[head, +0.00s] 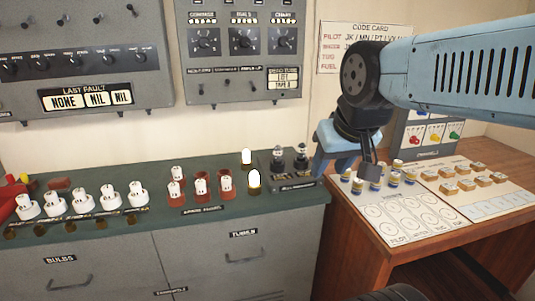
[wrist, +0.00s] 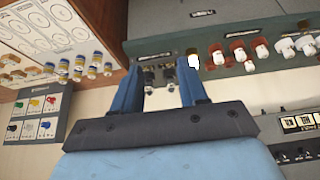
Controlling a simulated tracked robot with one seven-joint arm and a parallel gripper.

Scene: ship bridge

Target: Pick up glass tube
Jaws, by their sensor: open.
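Two small dark, glassy upright pieces (head: 278,157) stand on a black block (head: 292,184) at the right end of the green counter; they look like glass tubes, but are too small to be sure. In the wrist view the block (wrist: 158,61) and its pieces appear beyond and between my fingers. Two bright white rounded pieces (head: 254,179) stand just left of the block; one also shows in the wrist view (wrist: 193,62). My gripper (head: 343,160) is open and empty, above and right of the block, pointing toward the counter. Part of it is hidden behind my wrist.
Red sockets with white pieces (head: 200,187) and several white sockets (head: 82,202) line the counter to the left. A wooden desk (head: 345,240) on the right holds blue-and-yellow cylinders (head: 392,179) and a white card (head: 410,221). Grey panels (head: 245,55) hang on the wall behind.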

